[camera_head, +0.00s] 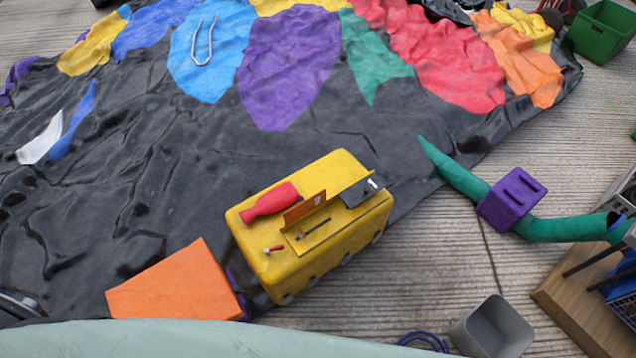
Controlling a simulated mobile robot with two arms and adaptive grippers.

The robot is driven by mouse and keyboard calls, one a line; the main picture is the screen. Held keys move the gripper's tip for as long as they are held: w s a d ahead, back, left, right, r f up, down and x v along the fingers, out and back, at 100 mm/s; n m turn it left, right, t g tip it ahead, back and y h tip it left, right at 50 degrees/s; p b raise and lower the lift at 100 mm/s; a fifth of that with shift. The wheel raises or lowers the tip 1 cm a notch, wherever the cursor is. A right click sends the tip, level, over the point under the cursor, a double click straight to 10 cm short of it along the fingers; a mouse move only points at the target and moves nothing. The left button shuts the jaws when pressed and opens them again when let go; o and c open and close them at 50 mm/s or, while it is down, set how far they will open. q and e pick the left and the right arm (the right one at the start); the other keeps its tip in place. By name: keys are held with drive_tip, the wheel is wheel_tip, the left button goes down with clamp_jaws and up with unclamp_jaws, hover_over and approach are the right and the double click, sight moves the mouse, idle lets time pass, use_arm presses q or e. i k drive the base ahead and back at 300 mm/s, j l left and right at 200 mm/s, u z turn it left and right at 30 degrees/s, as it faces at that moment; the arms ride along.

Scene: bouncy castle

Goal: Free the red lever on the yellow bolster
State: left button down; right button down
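The yellow bolster (345,238) is a rounded yellow block in the lower middle, at the edge of the black sheet. A red bottle-shaped piece (270,203) lies on its top at the left. A small red-tipped pin (273,249) stands near its front left edge. I cannot tell which of these is the lever. An orange plate (305,207) that seems to be marked 2 stands on top, beside a recess with a thin dark bar (313,228). A black plate (358,190) marked 1 is at the right. Neither gripper is in view.
An orange block (175,285) lies left of the bolster. A grey bin (493,328) and blue cord (424,341) are at the bottom right. A green tube (565,229) passes through a purple block (511,200).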

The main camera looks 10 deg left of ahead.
sight(268, 250)
drive_tip(key=u, duration=0.8)
drive_tip(key=l+u, duration=0.4)
drive_tip(key=k+l+u, duration=0.15)
drive_tip(key=l+u, duration=0.25)
drive_tip(key=k+l+u, duration=0.15)
drive_tip(key=u, duration=0.25)
